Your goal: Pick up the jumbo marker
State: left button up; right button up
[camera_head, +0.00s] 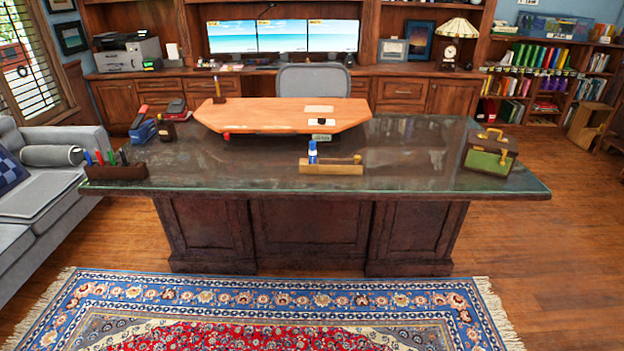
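A large dark desk (235,177) with a glossy top stands ahead of me. A small blue and white upright item (312,153) stands at a tan wooden holder (332,168) near the desk's front middle; it may be the jumbo marker, but it is too small to be sure. At the desk's front left corner, a dark holder (117,173) carries several upright marker-like items, with red (99,157), blue (88,157) and green (123,157) ones among them. Neither of my grippers is in view.
An orange wooden board (270,115) lies on the desk's middle. A green and brown case (489,153) stands at the right end. A grey sofa (40,200) is at left. A patterned rug (260,312) covers the clear floor before the desk.

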aim_at(312, 154)
jog(key=z, duration=1.45)
jog(key=i, duration=2.5)
jog(key=u, duration=1.15)
jog(key=i, duration=0.75)
jog(key=u, duration=0.85)
